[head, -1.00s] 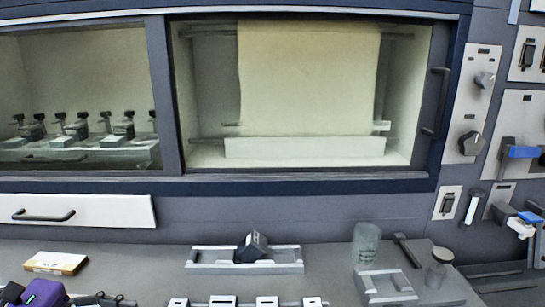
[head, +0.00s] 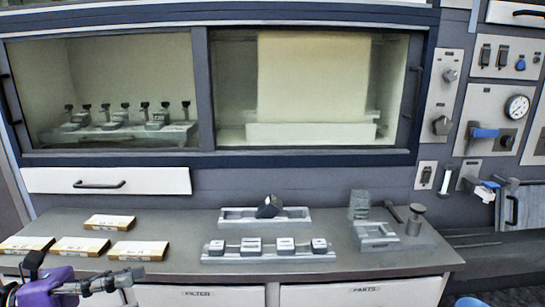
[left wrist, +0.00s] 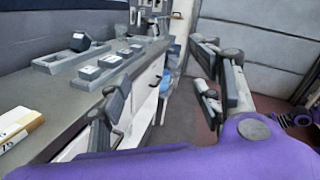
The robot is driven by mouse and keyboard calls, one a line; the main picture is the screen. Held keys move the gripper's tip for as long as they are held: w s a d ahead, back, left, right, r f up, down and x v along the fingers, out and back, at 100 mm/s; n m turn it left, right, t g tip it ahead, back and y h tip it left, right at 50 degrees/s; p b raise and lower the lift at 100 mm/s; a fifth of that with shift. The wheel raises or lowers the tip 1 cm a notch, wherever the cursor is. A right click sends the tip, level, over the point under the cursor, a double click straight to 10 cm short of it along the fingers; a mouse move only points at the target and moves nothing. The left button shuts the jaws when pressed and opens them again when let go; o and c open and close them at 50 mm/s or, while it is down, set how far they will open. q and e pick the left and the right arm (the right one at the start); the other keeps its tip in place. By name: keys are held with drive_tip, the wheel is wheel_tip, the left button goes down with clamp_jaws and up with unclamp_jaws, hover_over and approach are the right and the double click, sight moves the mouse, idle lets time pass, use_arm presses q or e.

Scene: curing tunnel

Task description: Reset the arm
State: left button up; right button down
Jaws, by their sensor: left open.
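My left gripper (head: 82,276), with a purple body and dark fingers, is at the bottom left of the head view, in front of the bench's front edge. In the left wrist view it (left wrist: 165,102) is open, with its fingers wide apart and nothing between them. The gap looks past the bench front toward the floor. My right gripper is in neither view.
A glass-fronted cabinet (head: 203,90) stands behind. Bench drawers face me.

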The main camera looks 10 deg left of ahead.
use_arm(q)
drive_tip(key=w+a+f+n+t+y+p, duration=0.1)
drive_tip(key=w+a+f+n+t+y, duration=0.2)
drive_tip(key=n, duration=0.6)
drive_tip(key=w+a+f+n+t+y+p, duration=0.1)
drive_tip(key=w+f+n+t+y, duration=0.1)
drive_tip(key=n+t+y, duration=0.45)
drive_tip(key=s+f+n+g+y+p, duration=0.1)
drive_tip(key=s+f+n+g+y, duration=0.2)
drive_tip(key=f+n, duration=0.55)
drive_tip(key=s+f+n+g+y+p, duration=0.1)
drive_tip(key=s+f+n+y+p, duration=0.15)
drive_tip(key=s+f+n, duration=0.45)
drive_tip(key=s+d+f+n+g+y+p, duration=0.1)
drive_tip(key=s+d+f+n+g+p, duration=0.1)
drive_tip(key=s+d+f+n+g, duration=0.55)
drive_tip(key=s+d+f+n+t+h+p, duration=0.1)
drive_tip(key=s+d+f+n+p, duration=0.2)
drive_tip(key=s+d, duration=0.7)
drive_tip(key=shift+d+f+n, duration=0.2)
drive_tip(key=shift+d+n, duration=0.75)
drive_tip(key=shift+d, duration=0.2)
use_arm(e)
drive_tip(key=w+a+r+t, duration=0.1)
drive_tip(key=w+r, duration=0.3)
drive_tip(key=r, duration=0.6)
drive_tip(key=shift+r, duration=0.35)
